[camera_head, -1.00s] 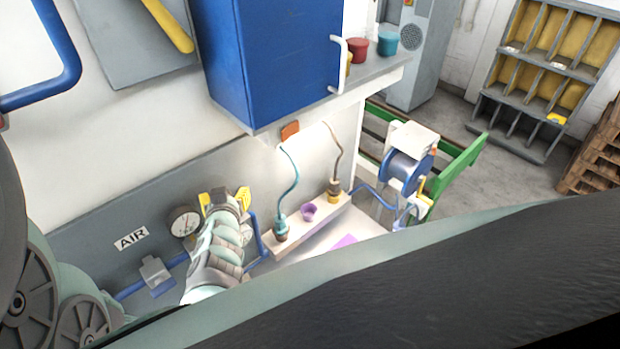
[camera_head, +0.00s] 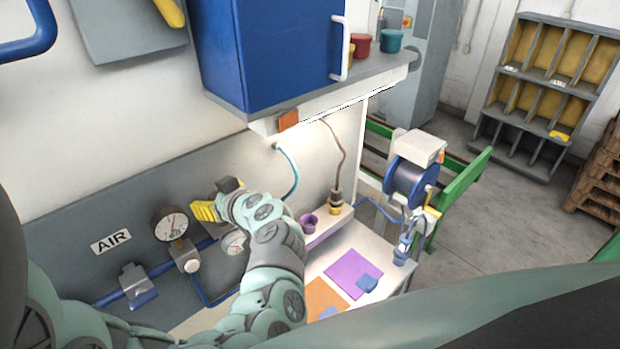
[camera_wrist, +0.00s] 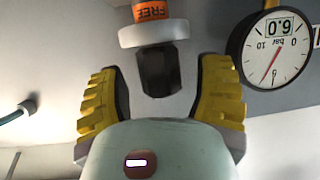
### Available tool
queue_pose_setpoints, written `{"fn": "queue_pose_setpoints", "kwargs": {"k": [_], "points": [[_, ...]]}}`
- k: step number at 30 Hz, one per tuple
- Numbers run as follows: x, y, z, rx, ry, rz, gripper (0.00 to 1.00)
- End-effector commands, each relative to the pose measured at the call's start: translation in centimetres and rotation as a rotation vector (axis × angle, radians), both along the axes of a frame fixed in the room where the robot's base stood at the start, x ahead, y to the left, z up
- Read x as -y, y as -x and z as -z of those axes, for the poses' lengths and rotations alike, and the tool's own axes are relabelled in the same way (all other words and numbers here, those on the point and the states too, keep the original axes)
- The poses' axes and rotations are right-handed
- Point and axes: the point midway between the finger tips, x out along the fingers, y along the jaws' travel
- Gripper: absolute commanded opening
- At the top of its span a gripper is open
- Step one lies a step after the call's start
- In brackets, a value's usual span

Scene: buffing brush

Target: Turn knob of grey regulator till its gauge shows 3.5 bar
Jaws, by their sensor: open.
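My gripper (camera_head: 206,210) is at the panel, right of the left gauge. In the wrist view its yellow fingers (camera_wrist: 160,88) are apart, with a dark knob-like end (camera_wrist: 159,70) between them in the picture; contact is not visible. Above it are a white collar and an orange band marked FREE. An upside-down gauge (camera_wrist: 276,48) shows a 6.0 label; its exact reading is unclear.
A blue cabinet (camera_head: 270,50) hangs above the panel. Blue pipe (camera_head: 112,298) runs along the panel. A purple cup (camera_head: 308,222) stands on a ledge at right. The bench holds a purple mat (camera_head: 352,272) and an orange mat (camera_head: 325,298).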

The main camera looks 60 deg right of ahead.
Motion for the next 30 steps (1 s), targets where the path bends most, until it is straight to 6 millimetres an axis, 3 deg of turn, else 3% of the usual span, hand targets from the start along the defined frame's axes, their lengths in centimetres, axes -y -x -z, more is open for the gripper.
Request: {"fn": "queue_pose_setpoints", "kwargs": {"k": [12, 23, 30], "points": [[0.0, -0.1, -0.1, 0.0, 0.001, -0.208, 0.66], [0.0, -0.2, -0.1, 0.0, 0.001, -0.29, 0.66], [0.3, 2.1, -0.5, -0.003, 0.002, -0.285, 0.66]]}}
